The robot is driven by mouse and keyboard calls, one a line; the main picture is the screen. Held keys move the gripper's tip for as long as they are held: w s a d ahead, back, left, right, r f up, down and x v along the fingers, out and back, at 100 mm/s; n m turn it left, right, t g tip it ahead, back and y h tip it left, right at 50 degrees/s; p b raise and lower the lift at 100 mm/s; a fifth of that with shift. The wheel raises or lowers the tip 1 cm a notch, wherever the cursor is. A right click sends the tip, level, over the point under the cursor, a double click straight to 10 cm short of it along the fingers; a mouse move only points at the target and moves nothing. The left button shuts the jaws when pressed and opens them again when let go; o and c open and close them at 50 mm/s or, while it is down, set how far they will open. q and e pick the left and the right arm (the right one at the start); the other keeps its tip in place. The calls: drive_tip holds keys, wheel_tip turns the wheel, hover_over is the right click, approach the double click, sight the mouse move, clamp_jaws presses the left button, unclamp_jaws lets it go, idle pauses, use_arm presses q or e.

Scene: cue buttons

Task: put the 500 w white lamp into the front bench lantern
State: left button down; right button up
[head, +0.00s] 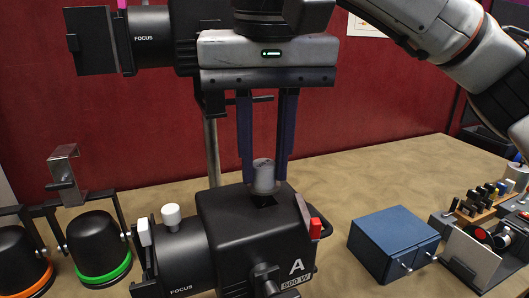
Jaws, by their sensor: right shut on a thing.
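The front bench lantern (245,225) is a black housing marked A and 500 W, with a FOCUS barrel on its left. My right gripper (265,180) points straight down over its top, its two dark fingers on either side of a grey cylindrical piece (263,175), which I take to be the lamp. The gripper is shut on this piece, whose lower end is at the dark opening in the lantern's top. I cannot tell how deep it sits. No white glass or wattage mark shows on it. My left gripper is out of view.
Another black FOCUS lantern (157,40) hangs on a stand behind, close to my right gripper's left side. Black lanterns with green (103,271) and orange rims stand at left. A blue box (393,240) and a rack of small parts (485,203) lie right. The back table is clear.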

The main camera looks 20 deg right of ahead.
drive_tip(key=shift+f+b, duration=0.5)
drive_tip(key=shift+f, duration=0.5)
drive_tip(key=o, duration=1.2)
drive_tip(key=shift+c, duration=0.2)
wheel_tip(320, 180, up, 10)
drive_tip(key=s+p, duration=0.1)
drive_tip(key=p, duration=0.2)
drive_tip(key=shift+s+a, duration=0.15)
drive_tip(key=shift+s, duration=0.1)
